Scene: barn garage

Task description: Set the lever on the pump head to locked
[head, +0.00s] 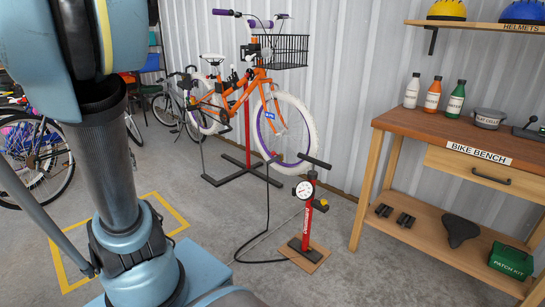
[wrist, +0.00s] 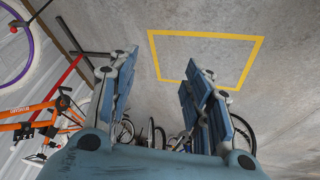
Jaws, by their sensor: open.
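A red floor pump (head: 307,230) with a round white gauge and a black T-handle stands upright on a small wooden board, right of centre in the head view. A small black part with an orange-yellow tip (head: 320,205) sticks out on its right side; I cannot tell whether it is the pump head, and no lever position can be read. A black hose (head: 268,215) loops from the pump's foot up to the bike's front wheel. My gripper (wrist: 160,65) is open and empty in the wrist view, with bare floor beyond its fingers. The pump is not visible there.
An orange bike (head: 240,92) with white tyres is held on a red stand (head: 247,150). A wooden bike bench (head: 455,135) stands at right with bottles on top. A yellow floor square (head: 68,275) lies at left. Open concrete surrounds the pump; the hose crosses it.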

